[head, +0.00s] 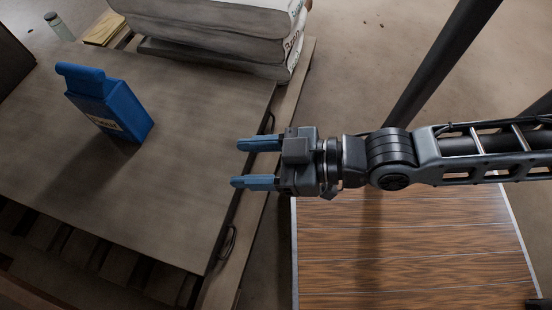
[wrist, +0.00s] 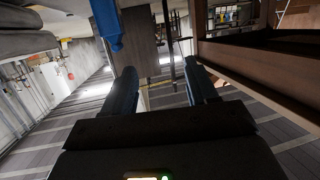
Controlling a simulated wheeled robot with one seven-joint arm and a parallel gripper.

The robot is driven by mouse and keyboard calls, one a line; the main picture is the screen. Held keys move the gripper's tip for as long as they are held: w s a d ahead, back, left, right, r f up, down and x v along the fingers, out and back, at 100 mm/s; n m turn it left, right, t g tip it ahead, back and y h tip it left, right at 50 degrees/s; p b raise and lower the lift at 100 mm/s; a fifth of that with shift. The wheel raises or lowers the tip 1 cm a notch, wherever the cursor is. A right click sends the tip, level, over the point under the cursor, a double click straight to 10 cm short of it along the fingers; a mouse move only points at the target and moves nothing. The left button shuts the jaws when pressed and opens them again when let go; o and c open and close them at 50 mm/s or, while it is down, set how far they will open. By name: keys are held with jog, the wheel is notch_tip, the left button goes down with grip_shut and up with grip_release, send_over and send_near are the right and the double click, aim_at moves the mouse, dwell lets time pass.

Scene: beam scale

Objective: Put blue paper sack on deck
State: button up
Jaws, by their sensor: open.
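The blue paper sack (head: 108,103) stands upright on the grey-brown tabletop at the left in the head view, with a folded top and a pale label on its front. Part of the sack also shows at the top of the wrist view (wrist: 106,25). My gripper (head: 255,164) is open and empty, to the right of the sack and above the table's right edge, with its fingers pointing left at the sack. A clear gap lies between fingertips and sack. A wood-plank deck (head: 410,245) with pale metal edges lies below my arm at the lower right.
The table (head: 190,150) has dark handles along its right side. Large stacked sacks (head: 215,35) lie at the back of it. A bottle (head: 58,26) stands at the far left. A dark post (head: 440,65) slants up beyond the deck. The deck's visible surface is bare.

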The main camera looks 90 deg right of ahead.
jog(key=shift+n+y, duration=0.5)
jog(key=shift+y, duration=0.3)
jog(key=s+a+r, duration=0.1)
jog(key=s, duration=0.1)
jog(key=s+a+r, duration=0.1)
jog(key=s+r, duration=0.1)
jog(key=shift+a+r, duration=0.1)
jog(key=shift+r, duration=0.2)
jog(key=shift+r, duration=0.1)
notch_tip(320, 180, up, 31)
jog(key=p, duration=3.1)
jog(key=shift+f, duration=0.2)
